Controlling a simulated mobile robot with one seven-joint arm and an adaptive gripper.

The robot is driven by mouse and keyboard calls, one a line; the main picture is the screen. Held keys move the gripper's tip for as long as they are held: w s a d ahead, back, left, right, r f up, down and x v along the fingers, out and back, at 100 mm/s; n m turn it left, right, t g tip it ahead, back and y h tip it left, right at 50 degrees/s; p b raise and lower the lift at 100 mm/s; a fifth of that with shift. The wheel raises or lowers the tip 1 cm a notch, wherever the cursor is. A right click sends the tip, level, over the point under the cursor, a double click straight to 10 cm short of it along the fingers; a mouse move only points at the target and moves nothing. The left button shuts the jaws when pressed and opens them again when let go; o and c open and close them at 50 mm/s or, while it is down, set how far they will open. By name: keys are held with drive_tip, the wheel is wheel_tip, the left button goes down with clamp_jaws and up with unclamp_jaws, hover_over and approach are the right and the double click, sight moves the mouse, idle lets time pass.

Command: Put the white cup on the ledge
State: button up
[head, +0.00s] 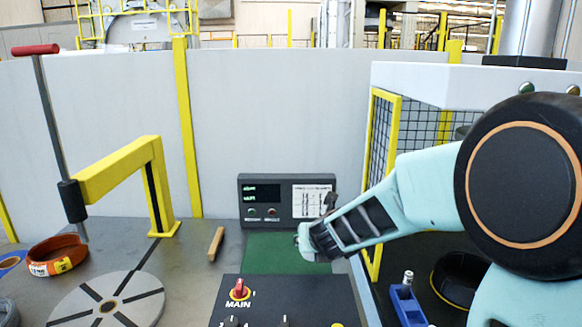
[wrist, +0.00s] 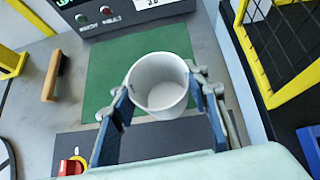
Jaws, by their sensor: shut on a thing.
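The white cup (wrist: 158,84) shows in the wrist view, seen from above into its open, empty-looking mouth. My gripper (wrist: 157,92) has one finger on each side of it and is shut on it. In the head view my gripper (head: 308,238) is low in front of the grey display box, over the green mat (head: 262,252). The cup is mostly hidden there by my gripper. The green mat also lies behind the cup in the wrist view (wrist: 103,75). I cannot tell whether the cup touches the mat. No surface is clearly marked as the ledge.
The display box (head: 287,200) stands behind the mat. A dark control panel (head: 262,296) with a red MAIN knob (head: 240,290) is in front. A wooden bar (head: 216,243) lies left. A yellow-framed mesh guard (head: 380,170) and blue bin (head: 406,305) are right.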

drive_tip(key=shift+s+d+f+m+h, duration=0.1)
drive_tip(key=shift+s+d+m+h, duration=0.15)
drive_tip(key=shift+s, duration=0.2)
drive_tip(key=shift+s+d+f+m+h, duration=0.1)
drive_tip(key=shift+s+d+m+h, duration=0.1)
drive_tip(key=shift+s, duration=0.25)
drive_tip(key=s+d+m+h, duration=0.1)
drive_tip(key=s+d, duration=0.1)
drive_tip(key=s, duration=0.1)
drive_tip(key=s+d+m+h, duration=0.1)
drive_tip(key=s+d, duration=0.1)
drive_tip(key=s, duration=0.1)
drive_tip(key=s+d+f+m+h, duration=0.1)
drive_tip(key=s+d, duration=0.2)
drive_tip(key=shift+s+m+g, duration=0.2)
drive_tip(key=shift+m+g, duration=0.05)
drive_tip(key=shift+g, duration=0.05)
drive_tip(key=shift+w+r+p, duration=0.1)
drive_tip(key=shift+r+p, duration=0.5)
drive_tip(key=shift+r, duration=0.05)
wheel_tip(320, 180, up, 16)
drive_tip(key=p, duration=1.5)
drive_tip(key=shift+f+p, duration=0.2)
drive_tip(key=shift+p, duration=0.2)
drive_tip(key=shift+a, duration=0.15)
